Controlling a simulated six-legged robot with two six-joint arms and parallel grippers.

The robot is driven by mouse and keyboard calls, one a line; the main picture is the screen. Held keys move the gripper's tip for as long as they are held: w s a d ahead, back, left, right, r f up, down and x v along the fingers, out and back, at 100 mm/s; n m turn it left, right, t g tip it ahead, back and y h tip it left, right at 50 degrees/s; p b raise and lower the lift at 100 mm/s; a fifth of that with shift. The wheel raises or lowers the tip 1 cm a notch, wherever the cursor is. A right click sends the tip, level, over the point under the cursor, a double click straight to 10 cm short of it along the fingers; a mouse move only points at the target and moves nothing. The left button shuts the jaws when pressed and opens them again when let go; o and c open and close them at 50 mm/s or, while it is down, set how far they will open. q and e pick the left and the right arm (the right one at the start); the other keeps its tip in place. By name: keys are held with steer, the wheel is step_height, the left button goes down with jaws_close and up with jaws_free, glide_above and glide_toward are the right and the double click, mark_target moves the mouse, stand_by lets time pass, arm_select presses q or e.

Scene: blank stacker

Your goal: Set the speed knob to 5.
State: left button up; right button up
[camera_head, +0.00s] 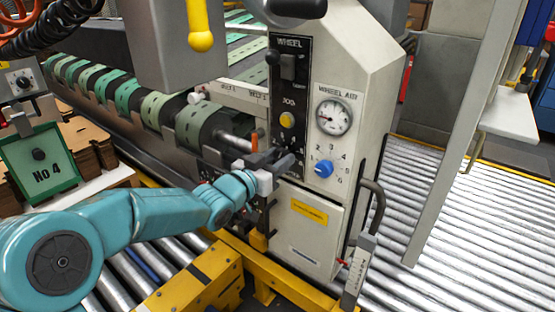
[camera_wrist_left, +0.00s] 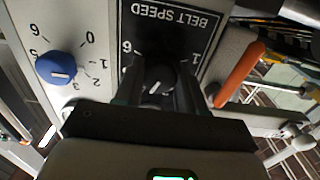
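The speed knob (camera_wrist_left: 160,76) is a small black knob on a black plate marked "BELT SPEED" (camera_wrist_left: 165,20), seen upside down in the left wrist view. A short white mark on its face lies toward the lower left there; 1 and 6 are readable, but the numbers between are hidden behind my gripper. My left gripper (camera_wrist_left: 161,88) has its dark fingers on either side of the knob; I cannot tell whether they touch it. In the head view, the left gripper (camera_head: 276,166) is at the panel's lower left and mostly hides the knob. My right gripper is not in view.
A blue dial (camera_head: 323,168), a gauge (camera_head: 333,117), a yellow button (camera_head: 287,119) and the black WHEEL switch (camera_head: 288,66) are on the same panel. An orange lever (camera_wrist_left: 240,72) stands close beside the plate. A grey post (camera_head: 467,130) rises at the right.

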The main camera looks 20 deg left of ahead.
arm_select(q)
steer(key=c, duration=0.3)
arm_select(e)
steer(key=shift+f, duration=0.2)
arm_select(q)
steer(key=shift+m+b, duration=3.7)
steer(key=shift+m, duration=0.6)
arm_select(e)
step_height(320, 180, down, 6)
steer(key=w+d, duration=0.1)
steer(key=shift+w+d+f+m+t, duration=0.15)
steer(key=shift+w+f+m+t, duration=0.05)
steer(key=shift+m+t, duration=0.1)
arm_select(q)
steer(key=o, duration=1.1)
steer(key=shift+c, duration=0.2)
